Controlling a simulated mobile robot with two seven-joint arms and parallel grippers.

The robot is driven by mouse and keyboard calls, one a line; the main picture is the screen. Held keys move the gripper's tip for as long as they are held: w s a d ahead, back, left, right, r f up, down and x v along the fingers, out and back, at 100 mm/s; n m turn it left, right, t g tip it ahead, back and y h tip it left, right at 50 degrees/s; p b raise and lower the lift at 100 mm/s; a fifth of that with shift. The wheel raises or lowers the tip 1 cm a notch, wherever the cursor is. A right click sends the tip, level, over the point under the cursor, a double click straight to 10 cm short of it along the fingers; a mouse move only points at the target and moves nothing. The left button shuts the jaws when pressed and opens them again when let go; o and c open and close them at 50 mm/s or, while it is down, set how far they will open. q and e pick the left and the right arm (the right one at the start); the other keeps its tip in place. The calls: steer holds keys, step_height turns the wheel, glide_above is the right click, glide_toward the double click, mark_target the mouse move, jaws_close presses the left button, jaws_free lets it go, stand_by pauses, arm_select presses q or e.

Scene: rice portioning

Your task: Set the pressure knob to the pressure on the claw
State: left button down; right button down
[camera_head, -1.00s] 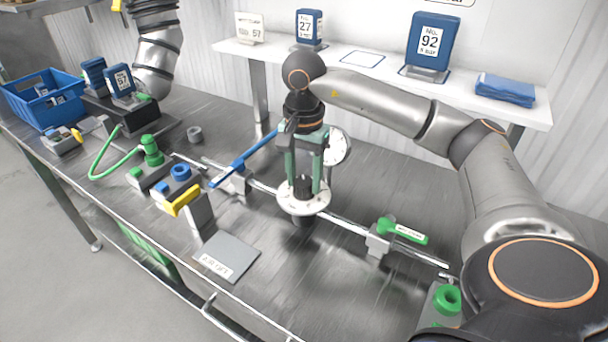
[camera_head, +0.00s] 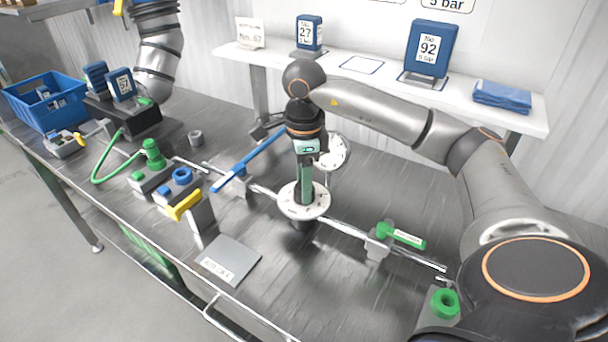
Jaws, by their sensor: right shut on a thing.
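The pressure knob sits on a round white dial (camera_head: 289,205) on the pipe in the middle of the bench. My right gripper (camera_head: 304,198) points straight down and is shut on the knob; its near green finger hides the knob. A round white pressure gauge (camera_head: 338,152) stands just behind the gripper, partly covered, its reading too small to tell. The blue claw boxes carry labels: No. 92 (camera_head: 444,45) with 5 bar, No. 27 (camera_head: 316,34) with smaller print, and one reading 57 (camera_head: 120,84) at the left. My left gripper cannot be made out.
A blue lever (camera_head: 240,166) lies left of the dial and a green-handled valve (camera_head: 400,236) to its right. A grey plate (camera_head: 229,261) lies in front. A blue crate (camera_head: 46,104) stands at far left. A white shelf (camera_head: 380,85) runs behind; a wall sign reads 5 bar.

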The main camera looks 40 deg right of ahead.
steer(key=m, duration=0.5)
steer(key=shift+r+m+p, duration=0.1)
steer(key=shift+m+p, duration=0.3)
stand_by(0.4)
steer(key=shift+c, duration=1.4)
jaws_free()
step_height(320, 180, up, 12)
steer(key=p, duration=0.3)
steer(key=shift+r, duration=0.2)
